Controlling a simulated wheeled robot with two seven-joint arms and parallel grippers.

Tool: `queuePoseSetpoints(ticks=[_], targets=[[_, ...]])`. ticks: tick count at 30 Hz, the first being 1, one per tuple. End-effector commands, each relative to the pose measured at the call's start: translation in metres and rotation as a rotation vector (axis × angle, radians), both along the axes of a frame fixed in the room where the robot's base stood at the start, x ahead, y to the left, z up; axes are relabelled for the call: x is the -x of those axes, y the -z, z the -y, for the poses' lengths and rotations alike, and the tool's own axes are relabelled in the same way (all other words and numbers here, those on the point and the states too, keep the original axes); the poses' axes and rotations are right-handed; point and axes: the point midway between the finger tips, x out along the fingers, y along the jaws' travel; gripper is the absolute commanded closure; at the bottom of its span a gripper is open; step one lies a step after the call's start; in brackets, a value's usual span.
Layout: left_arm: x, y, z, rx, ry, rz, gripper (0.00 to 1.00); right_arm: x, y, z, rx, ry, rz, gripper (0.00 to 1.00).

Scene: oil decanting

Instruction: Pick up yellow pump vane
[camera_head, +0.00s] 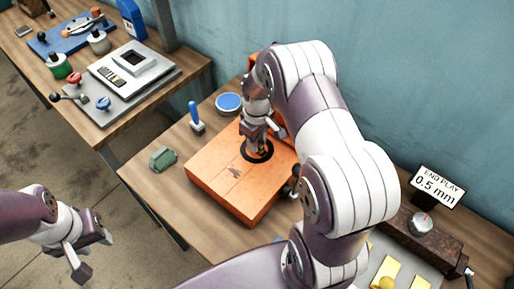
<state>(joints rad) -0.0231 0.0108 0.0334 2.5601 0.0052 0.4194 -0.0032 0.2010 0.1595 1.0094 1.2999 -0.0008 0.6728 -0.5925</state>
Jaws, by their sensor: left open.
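Yellow flat pieces (386,268) lie on a grey plate (408,262) at the lower right, partly hidden by my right arm. A round yellow part (386,283) is there too, cut by the bottom edge. I cannot tell which one is the pump vane. My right gripper (262,137) is over the dark round opening of the orange block (232,178), far from the yellow pieces. Its fingers are too small and covered to tell whether they are shut or hold something. My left gripper (92,254) is open and empty over the floor, left of the bench.
A green block (162,158), a blue-handled tool (195,117) and a blue round dish (229,102) stand left of and behind the orange block. A sign reading "END PLAY 0.5 mm" (438,186) stands behind a brown fixture (406,226) with a dial. A second bench is upper left.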

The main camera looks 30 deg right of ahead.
Motion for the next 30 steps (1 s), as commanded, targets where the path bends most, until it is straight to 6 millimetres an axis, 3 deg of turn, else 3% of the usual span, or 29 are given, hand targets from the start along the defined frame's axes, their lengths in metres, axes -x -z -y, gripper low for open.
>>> queuePoseSetpoints(ticks=[1, 2, 3, 14, 21, 30], targets=[[0.0, 0.0, 0.0, 0.0, 0.0, 0.0, 0.59, 0.0, 0.0, 0.0, 0.0, 0.0, 0.0, 0.87], [0.0, 0.0, 0.0, 0.0, 0.0, 0.0, 0.59, 0.0, 0.0, 0.0, 0.0, 0.0, 0.0, 0.97], [0.0, 0.0, 0.0, 0.0, 0.0, 0.0, 0.59, 0.0, 0.0, 0.0, 0.0, 0.0, 0.0, 1.0], [0.0, 0.001, 0.0, 0.0, 0.0, 0.0, 0.59, -0.001, -0.004, 0.0, 0.0, 0.0, 0.002, 1.0], [0.0, 0.011, 0.0, 0.0, 0.0, 0.0, 0.59, -0.001, -0.038, 0.0, 0.001, 0.0, 0.006, 1.0], [0.0, 0.024, 0.0, 0.0, 0.0, 0.0, 0.59, 0.062, -0.081, 0.031, 0.001, 0.005, 0.005, 1.0]])
